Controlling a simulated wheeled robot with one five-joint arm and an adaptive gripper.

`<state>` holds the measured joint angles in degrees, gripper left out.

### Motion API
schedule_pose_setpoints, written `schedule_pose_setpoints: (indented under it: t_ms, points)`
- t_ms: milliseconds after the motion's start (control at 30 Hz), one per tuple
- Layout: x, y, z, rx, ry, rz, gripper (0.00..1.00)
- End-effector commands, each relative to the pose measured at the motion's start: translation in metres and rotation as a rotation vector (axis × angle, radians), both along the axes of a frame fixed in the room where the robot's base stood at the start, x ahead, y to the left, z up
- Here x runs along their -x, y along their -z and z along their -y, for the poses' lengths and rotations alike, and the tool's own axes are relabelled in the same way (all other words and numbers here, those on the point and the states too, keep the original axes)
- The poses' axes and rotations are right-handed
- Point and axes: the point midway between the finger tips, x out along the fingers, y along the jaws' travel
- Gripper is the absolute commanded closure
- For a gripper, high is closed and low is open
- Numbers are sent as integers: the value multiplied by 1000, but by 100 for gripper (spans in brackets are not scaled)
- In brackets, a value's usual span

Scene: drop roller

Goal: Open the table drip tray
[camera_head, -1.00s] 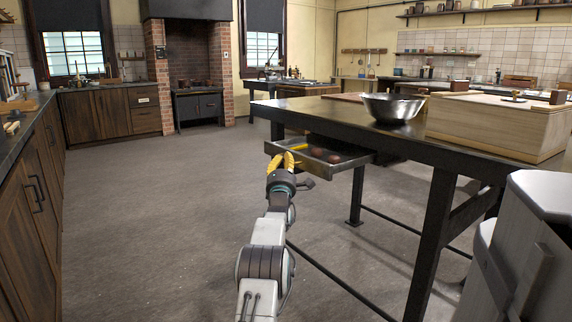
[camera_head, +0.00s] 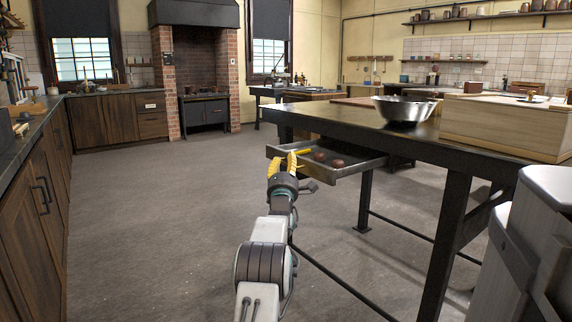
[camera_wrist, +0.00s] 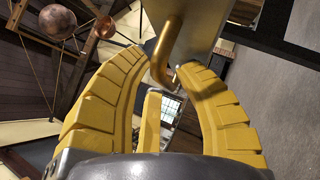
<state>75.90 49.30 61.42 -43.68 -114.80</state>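The table drip tray (camera_head: 345,171) is a shallow grey metal drawer under the top of the dark table (camera_head: 455,156). It stands pulled out towards the left and holds two reddish-brown round things (camera_head: 328,160). My gripper (camera_head: 291,158) is at the tray's front edge, its yellow fingers level with it. In the wrist view, a bent brass handle (camera_wrist: 163,55) comes down between the fingertips of my gripper (camera_wrist: 162,68). The right finger seems to touch the handle; a small gap shows by the left one. The handle is hidden in the head view.
A metal bowl (camera_head: 404,109) and a large wooden box (camera_head: 507,124) stand on the table. Table legs (camera_head: 447,245) and low bars stand to the right of my arm. A grey bin-like object (camera_head: 535,240) is at lower right. Open floor (camera_head: 150,220) lies to the left, before cabinets (camera_head: 38,205).

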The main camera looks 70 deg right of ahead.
Motion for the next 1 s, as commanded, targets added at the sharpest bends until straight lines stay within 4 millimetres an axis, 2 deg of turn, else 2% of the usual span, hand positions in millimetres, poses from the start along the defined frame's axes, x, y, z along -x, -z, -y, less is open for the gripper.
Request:
schedule_pose_setpoints:
  t_ms: [267, 467, 1000]
  points:
    - [1, 4, -1, -6, 1, -1, 72]
    - [4, 8, -11, -6, 1, -1, 72]
    - [17, 31, -65, -5, 0, -1, 72]
